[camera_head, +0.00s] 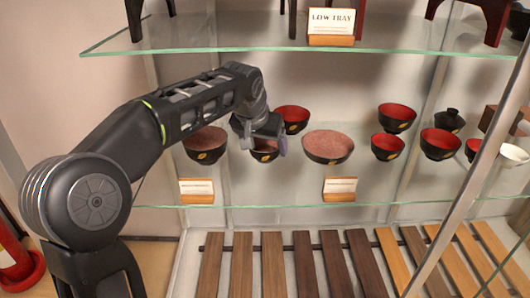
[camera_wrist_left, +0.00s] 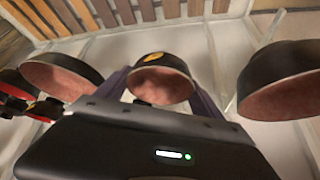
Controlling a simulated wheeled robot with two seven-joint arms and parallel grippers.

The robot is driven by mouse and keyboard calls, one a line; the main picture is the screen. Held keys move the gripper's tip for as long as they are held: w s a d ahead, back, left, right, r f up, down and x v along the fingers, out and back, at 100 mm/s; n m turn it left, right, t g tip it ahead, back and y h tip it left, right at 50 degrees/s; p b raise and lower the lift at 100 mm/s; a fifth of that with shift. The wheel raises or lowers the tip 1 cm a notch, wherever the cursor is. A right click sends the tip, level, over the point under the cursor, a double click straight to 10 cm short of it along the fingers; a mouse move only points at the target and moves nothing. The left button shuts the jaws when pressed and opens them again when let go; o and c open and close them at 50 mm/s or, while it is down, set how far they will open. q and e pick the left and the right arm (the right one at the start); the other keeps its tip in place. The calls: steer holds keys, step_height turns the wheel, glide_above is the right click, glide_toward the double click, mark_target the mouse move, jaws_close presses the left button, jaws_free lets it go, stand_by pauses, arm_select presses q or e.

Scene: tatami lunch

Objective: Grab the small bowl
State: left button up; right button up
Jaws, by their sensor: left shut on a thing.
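The small bowl (camera_head: 264,155) is black outside with a gold mark and a dull reddish inside. It is on the middle glass shelf in the head view, partly hidden by my left gripper (camera_head: 282,140). In the left wrist view the small bowl (camera_wrist_left: 161,66) is between the two fingers of my left gripper (camera_wrist_left: 160,95), which is shut on it. I cannot tell whether the bowl still touches the shelf. My right gripper is in neither view.
Larger bowls stand close on both sides: one at left (camera_head: 206,157), one at right (camera_head: 328,158). A red-lined bowl (camera_head: 293,127) is just behind. More bowls stand further right. Label cards (camera_head: 196,190) line the front of the glass shelf (camera_head: 250,205). Another glass shelf (camera_head: 230,48) is above.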

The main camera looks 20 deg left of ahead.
arm_select(q)
steer(key=shift+c, duration=0.8)
steer(key=shift+r, duration=0.1)
steer(key=shift+r+p, duration=0.7)
steer(key=shift+p, duration=0.1)
steer(key=s+d+b, duration=0.1)
steer(key=s, duration=0.2)
steer(key=s+d+b, duration=0.1)
steer(key=s+b, duration=0.1)
steer(key=s+d+b, duration=0.2)
steer(key=s, duration=0.1)
steer(key=shift+s+f, duration=0.3)
steer(key=shift+f, duration=0.05)
steer(key=s+d+b, duration=0.2)
steer(key=s+d, duration=0.3)
steer(key=s, duration=0.5)
steer(key=s+d+b, duration=0.2)
steer(key=s+d, duration=0.3)
steer(key=s, duration=0.5)
steer(key=shift+s+r, duration=0.15)
steer(key=shift+r, duration=0.15)
